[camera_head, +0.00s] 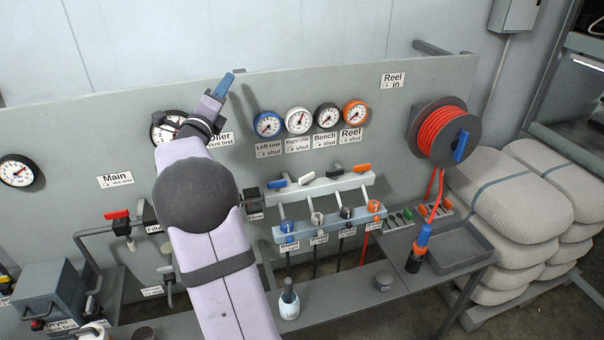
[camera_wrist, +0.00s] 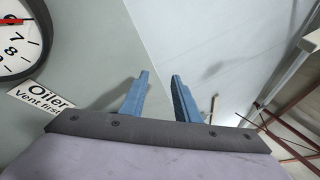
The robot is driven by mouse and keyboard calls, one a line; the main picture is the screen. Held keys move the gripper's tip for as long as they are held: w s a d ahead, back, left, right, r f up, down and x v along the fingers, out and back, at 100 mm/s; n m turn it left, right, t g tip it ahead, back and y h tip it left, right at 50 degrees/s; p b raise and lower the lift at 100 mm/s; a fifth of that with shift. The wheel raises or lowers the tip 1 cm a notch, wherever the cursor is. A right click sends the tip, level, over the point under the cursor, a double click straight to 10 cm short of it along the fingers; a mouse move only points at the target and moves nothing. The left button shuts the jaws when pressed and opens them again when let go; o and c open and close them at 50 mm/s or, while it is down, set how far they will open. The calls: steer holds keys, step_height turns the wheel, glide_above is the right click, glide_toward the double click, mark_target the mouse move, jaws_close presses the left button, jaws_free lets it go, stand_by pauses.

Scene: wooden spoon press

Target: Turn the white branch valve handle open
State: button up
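The white branch valve handle (camera_head: 306,177) is on the pale manifold (camera_head: 345,183) at the middle of the head view, between the blue handle (camera_head: 277,183) and the black handle (camera_head: 334,171). It appears to lie roughly along the manifold; its exact angle is too small to tell. My gripper (camera_head: 224,84) is raised up and left of the valves, near the panel's top edge and well apart from the handle. In the wrist view my gripper (camera_wrist: 160,76) has its two blue fingers apart with nothing between them. No valve handle shows there.
The orange handle (camera_head: 362,167) ends the row. Several gauges, including the white-rimmed gauge (camera_head: 299,120), sit above the manifold. A red hose reel (camera_head: 443,132) juts out at the right. A bottle (camera_head: 289,302) stands on the bench below. The panel around my gripper is mostly clear.

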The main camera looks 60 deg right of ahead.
steer(key=s+d+f+m+g+y, duration=0.3)
steer(key=s+f+m+g, duration=0.3)
steer(key=f+m, duration=0.55)
steer(key=m+g+y+b, duration=0.4)
steer(key=m+g, duration=0.1)
steer(key=m, duration=0.3)
glide_toward(303, 177)
steer(key=shift+x, duration=1.2)
steer(key=shift+p+x, duration=2)
steer(key=shift+x, duration=1.65)
jaws_close()
